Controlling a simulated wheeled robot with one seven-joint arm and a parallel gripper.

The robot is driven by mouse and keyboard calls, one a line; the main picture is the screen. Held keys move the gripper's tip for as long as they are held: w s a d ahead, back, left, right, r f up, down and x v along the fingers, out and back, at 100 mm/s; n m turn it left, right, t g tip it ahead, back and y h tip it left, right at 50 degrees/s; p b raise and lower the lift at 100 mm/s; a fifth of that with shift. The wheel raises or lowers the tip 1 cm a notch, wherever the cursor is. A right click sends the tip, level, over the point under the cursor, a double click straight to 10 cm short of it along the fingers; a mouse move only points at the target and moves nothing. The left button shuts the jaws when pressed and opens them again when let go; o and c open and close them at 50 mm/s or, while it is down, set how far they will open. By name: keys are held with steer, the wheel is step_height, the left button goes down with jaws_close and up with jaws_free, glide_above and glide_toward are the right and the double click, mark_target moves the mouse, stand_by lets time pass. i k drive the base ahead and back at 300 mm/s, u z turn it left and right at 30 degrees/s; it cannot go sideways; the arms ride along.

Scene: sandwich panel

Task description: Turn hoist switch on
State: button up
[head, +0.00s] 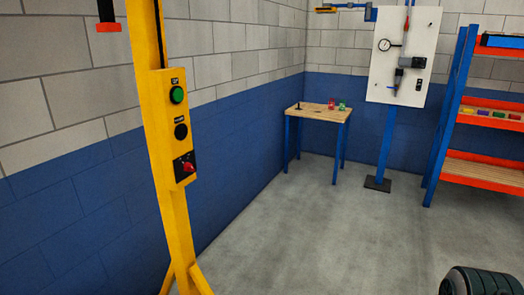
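A yellow upright post (174,228) stands at left, in front of the wall, with a yellow control box (162,116) on it. The box has a green round button (177,95) at the top and a black round button (181,131) below it. At the bottom is a red rotary switch knob (188,167) on a black plate, which looks like the hoist switch. The small labels cannot be read, and the knob's exact setting is too small to tell. Nothing touches the box. My gripper is not in view.
A dark ribbed rounded object (482,283) is cut off at the bottom right. A small workbench (318,113), a white panel with a gauge (379,74) on a blue post, and a blue-orange shelf (480,170) stand farther back. The grey floor (310,235) between is clear.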

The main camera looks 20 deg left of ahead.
mark_target(186, 166)
steer(key=u, duration=0.35)
steer(key=i, duration=1.3)
steer(key=u, duration=0.7)
